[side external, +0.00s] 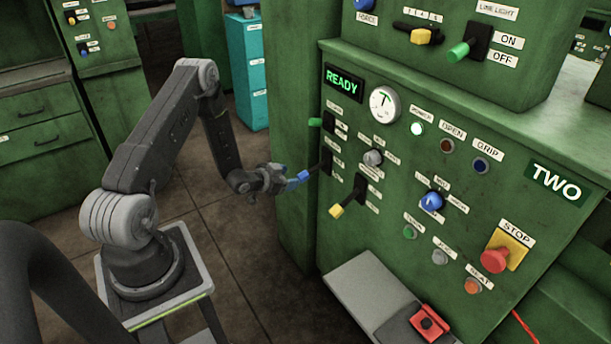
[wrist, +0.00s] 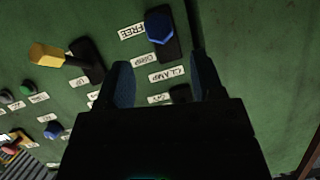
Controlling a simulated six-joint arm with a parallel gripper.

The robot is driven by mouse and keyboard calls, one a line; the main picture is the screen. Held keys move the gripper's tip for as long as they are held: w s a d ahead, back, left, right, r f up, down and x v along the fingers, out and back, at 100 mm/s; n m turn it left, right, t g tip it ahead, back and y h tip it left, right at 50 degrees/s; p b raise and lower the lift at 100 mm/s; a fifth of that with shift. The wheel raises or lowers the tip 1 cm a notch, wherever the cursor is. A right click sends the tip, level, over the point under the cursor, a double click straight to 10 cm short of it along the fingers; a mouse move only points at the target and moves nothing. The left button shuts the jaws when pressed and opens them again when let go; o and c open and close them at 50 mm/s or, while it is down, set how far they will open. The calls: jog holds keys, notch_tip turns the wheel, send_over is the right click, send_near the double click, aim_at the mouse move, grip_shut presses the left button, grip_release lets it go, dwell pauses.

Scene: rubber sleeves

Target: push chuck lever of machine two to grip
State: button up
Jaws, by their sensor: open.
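The blue-tipped lever (wrist: 160,26) in the wrist view sits on a black plate, with labels that seem to read FREE and GRIP beside it. Its knob shows nearer the FREE label. In the side external view its blue tip (side external: 304,175) sticks out from the left part of the green panel. My gripper (wrist: 161,68) is open, with two blue fingers apart and nothing between them. In the side external view my gripper (side external: 284,173) is close to the lever's tip. I cannot tell whether they touch.
A yellow lever (side external: 337,210) is below and right of the blue-tipped one, and a green lever (side external: 315,122) is above it. A READY display (side external: 343,83), gauge (side external: 384,104) and red STOP button (side external: 494,260) are on the panel.

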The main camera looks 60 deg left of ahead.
aim_at(300, 175)
jog(key=x, duration=0.8)
jog(key=shift+w, duration=0.2)
jog(key=shift+c, duration=0.2)
grip_shut()
